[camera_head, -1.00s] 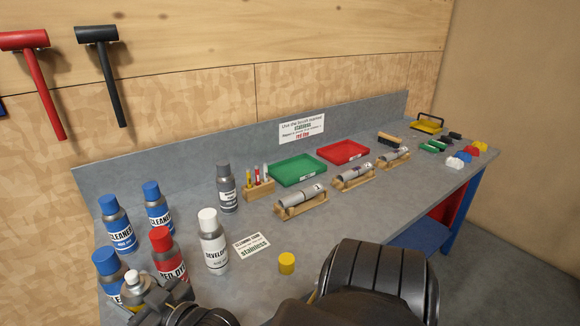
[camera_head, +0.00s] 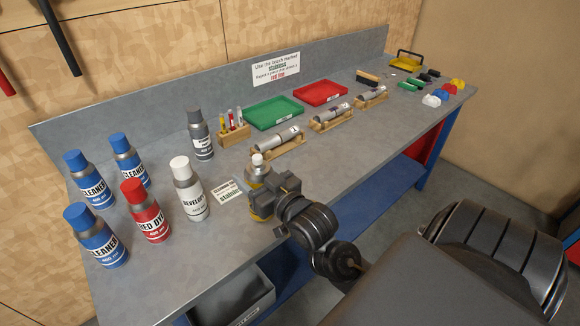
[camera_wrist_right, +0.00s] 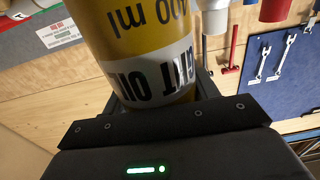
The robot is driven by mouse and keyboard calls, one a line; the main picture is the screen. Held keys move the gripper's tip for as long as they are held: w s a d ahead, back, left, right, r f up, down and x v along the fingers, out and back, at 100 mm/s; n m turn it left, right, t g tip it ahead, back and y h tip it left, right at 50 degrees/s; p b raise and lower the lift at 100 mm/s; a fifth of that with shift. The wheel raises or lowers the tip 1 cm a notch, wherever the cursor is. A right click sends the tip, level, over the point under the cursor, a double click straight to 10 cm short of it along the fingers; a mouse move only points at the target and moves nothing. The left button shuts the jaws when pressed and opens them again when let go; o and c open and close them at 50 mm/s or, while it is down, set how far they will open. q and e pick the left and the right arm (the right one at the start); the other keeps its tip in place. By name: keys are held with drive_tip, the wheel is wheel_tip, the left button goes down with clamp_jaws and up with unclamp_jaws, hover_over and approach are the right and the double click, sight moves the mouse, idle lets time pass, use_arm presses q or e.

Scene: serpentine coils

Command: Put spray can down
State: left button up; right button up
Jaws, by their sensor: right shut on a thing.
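The spray can is yellow with a white label and a pale nozzle. In the head view the spray can (camera_head: 259,176) is upright or nearly so over the front part of the bench (camera_head: 200,255), right of the white-capped developer can (camera_head: 189,188). My right gripper (camera_head: 270,190) is shut around it and hides much of its body. In the right wrist view the can (camera_wrist_right: 145,35) fills the space between the dark fingers, its lettering upside down. I cannot tell whether its base touches the bench. My left gripper is not in view.
Several blue-capped cleaner cans (camera_head: 95,236) and a red can (camera_head: 146,211) stand at the left. A white card (camera_head: 226,189) lies beside my gripper. Wooden cradles with metal cylinders (camera_head: 277,141), a green tray (camera_head: 273,113) and a red tray (camera_head: 320,92) are behind.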

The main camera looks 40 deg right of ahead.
drive_tip(key=d+r+h, duration=0.1)
drive_tip(key=d+r, duration=0.4)
drive_tip(key=d, duration=0.5)
drive_tip(key=w+d+f+p, duration=0.4)
drive_tip(key=w+d+f, duration=0.4)
drive_tip(key=w+f, duration=0.3)
drive_tip(key=shift+w+f+m, duration=0.2)
drive_tip(key=shift+f+m, duration=0.2)
drive_tip(key=shift+f, duration=0.35)
drive_tip(key=o, duration=1.2)
